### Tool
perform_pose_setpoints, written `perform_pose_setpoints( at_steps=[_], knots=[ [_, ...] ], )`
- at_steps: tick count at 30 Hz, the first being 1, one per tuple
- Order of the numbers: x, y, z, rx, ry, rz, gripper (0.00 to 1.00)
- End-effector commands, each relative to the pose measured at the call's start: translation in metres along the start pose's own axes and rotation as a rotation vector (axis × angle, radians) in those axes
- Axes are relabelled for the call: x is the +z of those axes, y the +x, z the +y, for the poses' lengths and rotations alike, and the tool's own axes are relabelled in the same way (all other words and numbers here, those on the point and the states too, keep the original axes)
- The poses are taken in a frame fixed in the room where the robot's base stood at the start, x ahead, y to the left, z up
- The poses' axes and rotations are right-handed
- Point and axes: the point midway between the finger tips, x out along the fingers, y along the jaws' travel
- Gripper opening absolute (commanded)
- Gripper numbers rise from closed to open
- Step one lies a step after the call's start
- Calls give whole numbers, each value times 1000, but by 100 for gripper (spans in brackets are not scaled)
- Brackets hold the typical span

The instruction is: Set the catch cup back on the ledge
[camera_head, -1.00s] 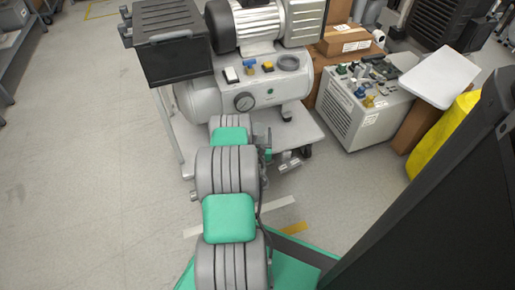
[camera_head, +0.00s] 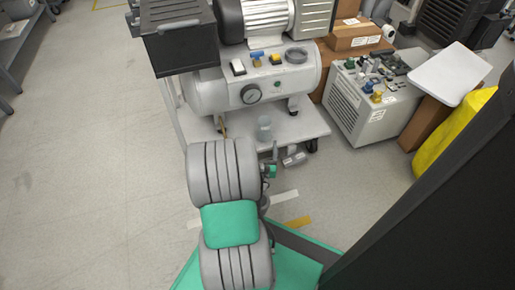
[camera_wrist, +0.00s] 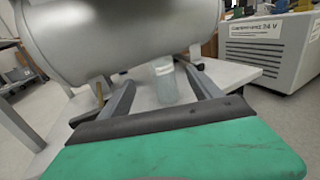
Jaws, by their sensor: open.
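The catch cup (camera_head: 264,127) is a small, clear greyish cup. It stands upright on the pale lower shelf (camera_head: 303,126) of the cart, in front of the silver tank (camera_head: 208,92). In the wrist view the cup (camera_wrist: 165,82) shows between and slightly beyond the fingers of my gripper (camera_wrist: 160,84), below the tank's belly. The fingers are apart, with visible space on both sides of the cup. In the head view my arm hides most of the gripper; one dark finger shows. I cannot tell which surface is the ledge.
A brownish fitting (camera_wrist: 98,92) hangs under the tank at the left. A pressure gauge (camera_head: 251,93) is on the tank's front. A grey box unit (camera_head: 352,108) stands right of the cart, near cardboard boxes (camera_head: 356,38). Open floor lies to the left.

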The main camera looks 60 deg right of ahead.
Motion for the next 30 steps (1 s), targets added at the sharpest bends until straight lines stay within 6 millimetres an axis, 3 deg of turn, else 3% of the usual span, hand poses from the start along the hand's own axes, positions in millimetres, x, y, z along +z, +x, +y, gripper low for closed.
perform_pose_setpoints(
  at_steps=[4,7,11,14,17,18,20,21,23,24,27,30],
  knots=[
    [5,4,2,-9,31,-2,73],
    [22,24,10,-69,210,5,73],
    [50,48,42,-235,679,82,73],
    [60,26,84,-415,1055,215,73],
    [72,-34,140,-635,1386,394,73],
    [86,-66,175,-734,1525,483,73],
    [110,-115,221,-865,1672,614,73],
    [127,-151,247,-948,1733,702,73],
    [154,-208,275,-1067,1779,831,73],
    [170,-247,286,-1140,1782,907,73],
    [204,-328,289,-1280,1729,1041,73],
    [222,-374,278,-1353,1667,1098,73]
  ],
)
